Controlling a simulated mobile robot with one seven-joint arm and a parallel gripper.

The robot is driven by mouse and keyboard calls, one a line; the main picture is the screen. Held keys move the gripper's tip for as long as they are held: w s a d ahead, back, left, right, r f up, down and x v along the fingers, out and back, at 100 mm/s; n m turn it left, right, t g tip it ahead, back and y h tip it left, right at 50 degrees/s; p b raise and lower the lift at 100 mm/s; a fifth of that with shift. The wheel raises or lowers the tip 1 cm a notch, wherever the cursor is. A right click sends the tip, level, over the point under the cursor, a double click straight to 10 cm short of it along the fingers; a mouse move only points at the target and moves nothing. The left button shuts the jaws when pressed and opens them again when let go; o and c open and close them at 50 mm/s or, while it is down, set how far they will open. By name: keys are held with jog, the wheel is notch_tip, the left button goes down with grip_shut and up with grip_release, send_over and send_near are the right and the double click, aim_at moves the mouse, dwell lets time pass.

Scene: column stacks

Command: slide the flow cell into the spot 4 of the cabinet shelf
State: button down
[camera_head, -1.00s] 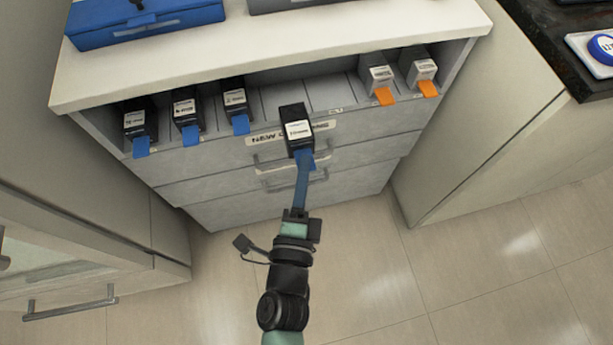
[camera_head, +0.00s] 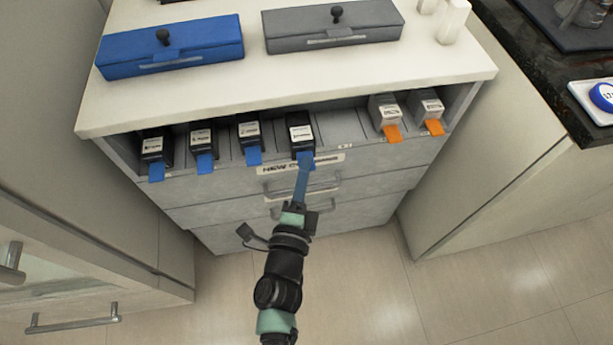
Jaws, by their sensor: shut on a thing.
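The flow cell (camera_head: 301,133) is a black box with a white label and a blue tab at its front. My gripper (camera_head: 304,172) is shut on that blue tab. The flow cell is at the opening of the cabinet shelf (camera_head: 345,128), in the lane right of the third black cell. It appears partly inside the shelf; how deep it sits and whether it touches the shelf floor, I cannot tell.
Several black cells with blue tabs (camera_head: 249,136) stand to the left in the shelf. Two grey cells with orange tabs (camera_head: 388,116) stand to the right, past a free lane. A blue case (camera_head: 170,47) and a grey case (camera_head: 333,27) lie on the cabinet top (camera_head: 440,62).

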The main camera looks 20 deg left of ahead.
aim_at(301, 157)
jog(key=shift+w+a+r, duration=0.1)
jog(key=shift+w+a, duration=0.35)
jog(key=shift+w, duration=0.2)
jog(key=shift+w+a, duration=0.4)
jog(key=shift+w, duration=0.2)
jog(key=shift+w+f, duration=0.1)
jog(key=shift+f, duration=0.35)
jog(key=c, duration=0.9)
grip_release()
jog(key=shift+f, duration=0.1)
jog(key=shift+s, duration=0.3)
jog(key=v, duration=1.2)
jog(key=shift+s, duration=0.25)
